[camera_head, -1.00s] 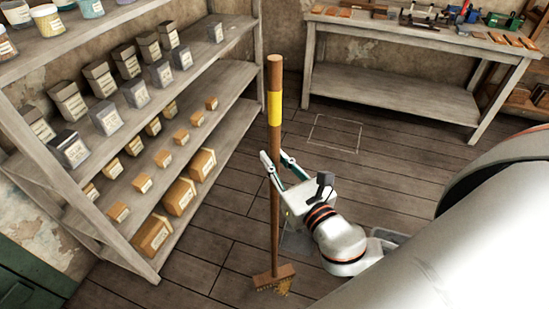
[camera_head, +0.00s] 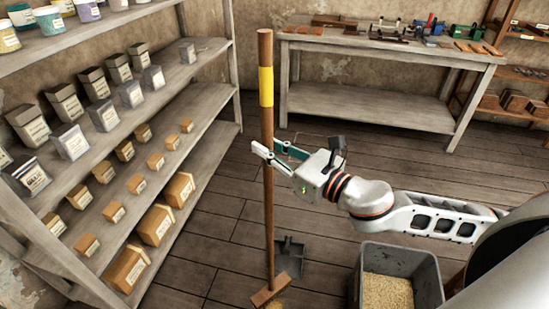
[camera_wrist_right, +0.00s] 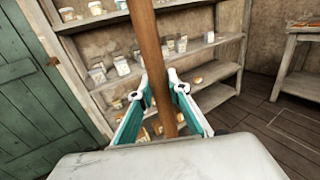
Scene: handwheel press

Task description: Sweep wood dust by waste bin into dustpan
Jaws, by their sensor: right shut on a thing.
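A long-handled broom (camera_head: 267,210) with a yellow band stands nearly upright, its wooden head (camera_head: 270,291) down at the floor. My right gripper (camera_head: 266,147) is shut around the handle below the band; the wrist view also shows its fingers (camera_wrist_right: 161,88) on either side of the handle (camera_wrist_right: 150,55). A little yellowish wood dust (camera_head: 275,305) shows beside the broom head at the picture's bottom edge, partly cut off. A dark grey dustpan (camera_head: 289,249) lies on the floor just behind and right of the broom. The grey waste bin (camera_head: 400,257) stands further right. My left gripper is out of view.
Shelves (camera_head: 212,118) with jars, tins and boxes line the left side. A workbench (camera_head: 378,105) with tools stands at the back, and another shelf (camera_head: 510,100) is at the right. Bare plank floor (camera_head: 215,230) lies between the shelves and broom. The bin holds pale shavings (camera_head: 388,292).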

